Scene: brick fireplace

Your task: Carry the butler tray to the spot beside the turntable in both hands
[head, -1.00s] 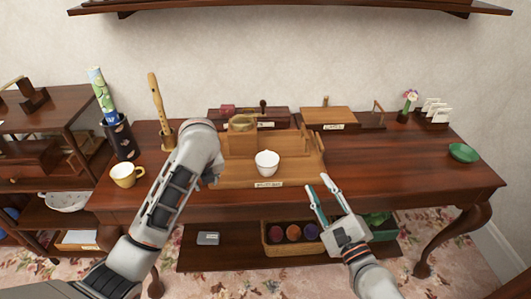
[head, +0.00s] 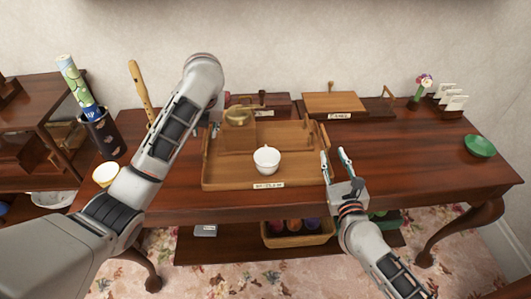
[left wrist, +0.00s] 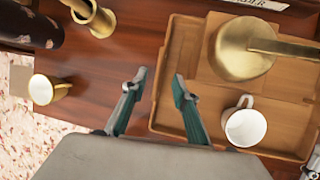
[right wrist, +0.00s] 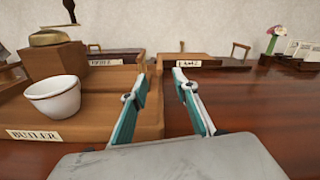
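The butler tray (head: 225,174) is a brown wooden tray on the long table, with a label on its front rim. It bears a white cup (head: 267,160) and a wooden block with a brass pot (left wrist: 240,52). My left gripper (left wrist: 158,80) is open, its fingers on either side of the tray's left wall; the forearm mostly hides it in the head view. My right gripper (head: 333,155) is open at the tray's right end; in the right wrist view its fingers stand either side of the right wall. I cannot tell which thing is the turntable.
A wooden box (head: 334,103) is behind right. A green bowl (head: 479,146) sits far right. The tabletop right of the tray is clear.

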